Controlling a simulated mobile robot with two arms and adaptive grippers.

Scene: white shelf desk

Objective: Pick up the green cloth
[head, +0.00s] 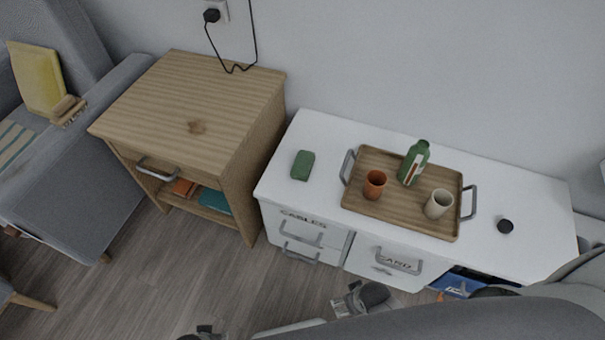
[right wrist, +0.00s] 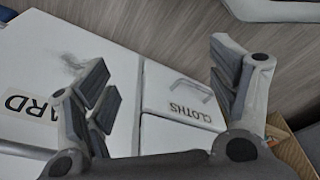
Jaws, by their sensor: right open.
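The green cloth (head: 303,165) is a small folded block lying on the left end of the white desk top (head: 320,131) in the head view. It is not seen in the right wrist view. My right gripper (head: 355,299) is low in front of the desk drawers, apart from the cloth. In the right wrist view my right gripper (right wrist: 165,88) has its fingers wide apart with nothing held between them. A small dark part at the bottom edge looks like my left gripper (head: 200,333); its fingers cannot be made out.
A wooden tray (head: 395,220) holds an orange cup (head: 375,184), green bottle (head: 414,163) and cream cup (head: 438,204). A black round object (head: 505,226) sits at right. A wooden cabinet (head: 205,90) stands left. Handled drawers, including a CLOTHS drawer (right wrist: 180,103), face my right gripper.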

